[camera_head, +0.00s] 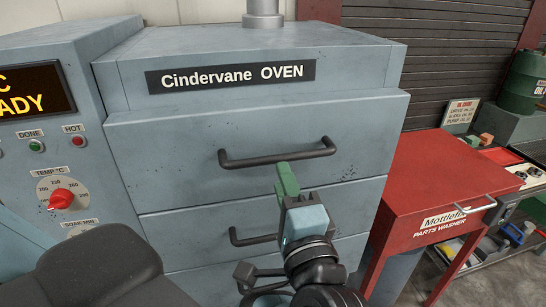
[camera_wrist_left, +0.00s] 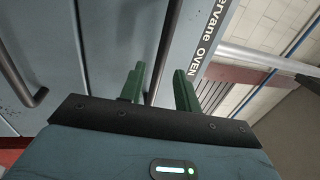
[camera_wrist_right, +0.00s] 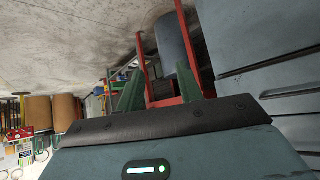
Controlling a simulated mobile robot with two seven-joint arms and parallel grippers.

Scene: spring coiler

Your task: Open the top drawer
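The blue-grey oven's top drawer (camera_head: 170,142) sits flush under the "Cindervane OVEN" label, so it looks closed. Its dark bar handle (camera_head: 250,160) runs across its front. My left gripper (camera_head: 287,180) is at the handle's right half, its green fingers overlapping the drawer front. In the left wrist view, my left gripper (camera_wrist_left: 160,90) is open, and the handle bar (camera_wrist_left: 167,45) shows between its fingers with gaps on both sides. Contact cannot be told. My right gripper (camera_wrist_right: 160,90) is open and empty in the right wrist view, low beside the oven.
A lower drawer with its own handle (camera_head: 250,238) is below. A red parts washer (camera_head: 440,185) stands close on the oven's right. A control panel with a red temperature knob (camera_head: 62,199) is on the left. Red stand legs (camera_wrist_right: 187,55) show beyond my right fingers.

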